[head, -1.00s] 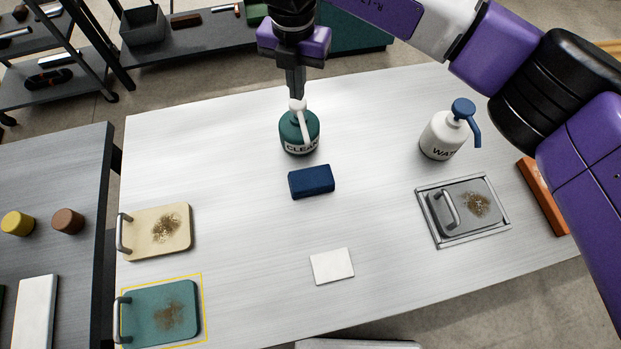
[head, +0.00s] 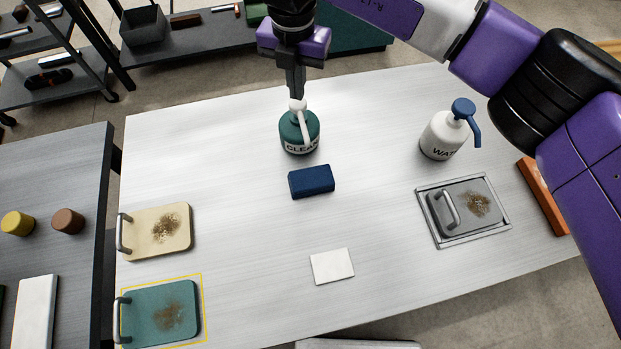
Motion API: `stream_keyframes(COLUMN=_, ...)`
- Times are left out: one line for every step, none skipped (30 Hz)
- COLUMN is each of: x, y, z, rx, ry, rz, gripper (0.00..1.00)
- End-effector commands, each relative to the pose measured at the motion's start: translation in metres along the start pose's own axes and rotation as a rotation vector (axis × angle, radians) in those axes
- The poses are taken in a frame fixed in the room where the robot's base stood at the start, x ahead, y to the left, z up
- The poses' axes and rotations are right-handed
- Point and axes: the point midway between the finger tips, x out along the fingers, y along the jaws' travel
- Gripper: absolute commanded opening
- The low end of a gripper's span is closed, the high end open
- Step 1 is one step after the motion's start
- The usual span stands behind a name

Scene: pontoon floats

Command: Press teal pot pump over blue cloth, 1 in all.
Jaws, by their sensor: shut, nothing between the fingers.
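The teal pot (head: 299,134) stands upright on the table, with a white pump head and spout and a label reading "CLEAN". Its spout points toward the front, in the direction of the blue cloth. The blue cloth (head: 311,181) is a dark blue block-like pad lying just in front of the pot. My gripper (head: 297,96) is shut and points down, with its fingertips right at the top of the white pump head. I cannot tell whether the tips touch it or hover just above. Nothing is held.
A white bottle (head: 440,136) with a blue pump stands at the right, behind a grey board (head: 466,206) in a metal frame. A cream board (head: 157,231) and a teal board (head: 160,313) lie at left, all stained. A white square (head: 332,266) lies at front centre. The table's middle is otherwise clear.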

Motion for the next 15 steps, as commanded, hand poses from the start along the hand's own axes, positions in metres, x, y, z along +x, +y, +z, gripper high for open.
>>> stream_keyframes(x=0.002, y=0.0, z=0.0, rx=0.0, ry=0.0, rz=0.0, gripper=0.0)
stream_keyframes(x=0.002, y=0.0, z=0.0, rx=0.0, ry=0.0, rz=0.0, gripper=0.0)
stream_keyframes(x=0.004, y=0.0, z=0.0, rx=0.0, ry=0.0, rz=0.0, gripper=0.0)
stream_keyframes(x=0.004, y=0.0, z=0.0, rx=0.0, ry=0.0, rz=0.0, gripper=0.0)
stream_keyframes(x=0.005, y=0.0, z=0.0, rx=0.0, ry=0.0, rz=0.0, gripper=0.0)
stream_keyframes(x=0.007, y=0.0, z=0.0, rx=0.0, ry=0.0, rz=0.0, gripper=0.0)
stream_keyframes(x=0.008, y=0.0, z=0.0, rx=0.0, ry=0.0, rz=0.0, gripper=0.0)
stream_keyframes(x=0.009, y=0.0, z=0.0, rx=0.0, ry=0.0, rz=-0.001, gripper=0.0)
stream_keyframes(x=0.01, y=0.0, z=0.0, rx=0.0, ry=0.0, rz=-0.001, gripper=0.0)
stream_keyframes(x=0.011, y=0.0, z=0.0, rx=0.0, ry=0.0, rz=-0.001, gripper=0.0)
stream_keyframes(x=0.012, y=0.0, z=0.0, rx=0.0, ry=0.0, rz=-0.001, gripper=0.0)
stream_keyframes(x=0.013, y=0.0, z=0.0, rx=0.0, ry=0.0, rz=-0.001, gripper=0.0)
stream_keyframes(x=0.014, y=0.0, z=0.0, rx=0.0, ry=0.0, rz=-0.001, gripper=0.0)
stream_keyframes(x=0.015, y=0.0, z=0.0, rx=0.0, ry=0.0, rz=-0.001, gripper=0.0)
stream_keyframes(x=0.016, y=0.0, z=0.0, rx=0.0, ry=0.0, rz=-0.001, gripper=0.0)
